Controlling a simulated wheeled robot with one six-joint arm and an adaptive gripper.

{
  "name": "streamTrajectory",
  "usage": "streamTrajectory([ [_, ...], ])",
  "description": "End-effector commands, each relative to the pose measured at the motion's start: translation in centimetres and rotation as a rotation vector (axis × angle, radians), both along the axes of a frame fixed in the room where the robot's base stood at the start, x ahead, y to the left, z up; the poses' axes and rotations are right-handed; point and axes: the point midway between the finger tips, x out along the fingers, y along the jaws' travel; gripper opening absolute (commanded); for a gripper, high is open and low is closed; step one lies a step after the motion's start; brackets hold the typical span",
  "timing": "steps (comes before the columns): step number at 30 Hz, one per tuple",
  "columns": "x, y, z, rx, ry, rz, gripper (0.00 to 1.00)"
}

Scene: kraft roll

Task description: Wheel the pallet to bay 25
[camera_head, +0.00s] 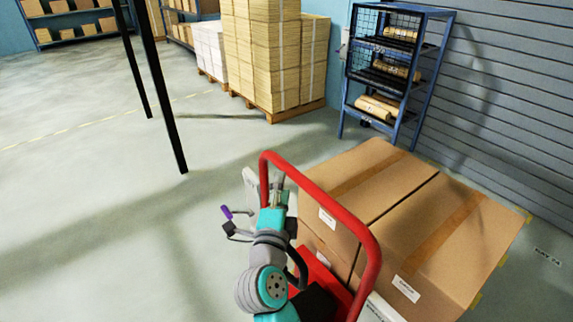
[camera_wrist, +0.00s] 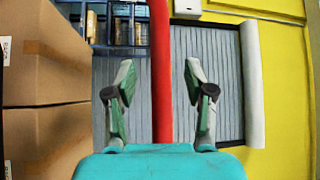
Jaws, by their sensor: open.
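Two large taped cardboard boxes (camera_head: 345,185) (camera_head: 440,235) sit side by side at lower right in the head view; the pallet under them is hidden. A red handle loop (camera_head: 330,205) of the pallet truck rises at their near side. My gripper (camera_head: 279,182) is at the left upright of this loop. In the wrist view my gripper (camera_wrist: 160,75) is open, with the red bar (camera_wrist: 161,60) running between its fingers and a gap on each side. The boxes (camera_wrist: 45,60) also show at the left there.
A floor label reading about "BAY 24" (camera_head: 547,256) lies right of the boxes, near yellow marks (camera_head: 475,300). A blue rack (camera_head: 392,75) stands by the shutter (camera_head: 500,90). Stacked cartons (camera_head: 262,60) stand behind. Black posts (camera_head: 165,90) stand left; the left floor is clear.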

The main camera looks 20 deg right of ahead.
Motion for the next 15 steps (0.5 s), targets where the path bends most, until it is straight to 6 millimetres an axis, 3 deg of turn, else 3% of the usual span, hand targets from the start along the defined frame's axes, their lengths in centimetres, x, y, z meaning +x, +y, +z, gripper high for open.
streamTrajectory([
  [6, 3.6, -1.9, 0.7, -0.001, -0.002, -0.003, 0.54],
  [15, 6.3, -3.2, 1.0, -0.001, -0.002, -0.001, 0.54],
])
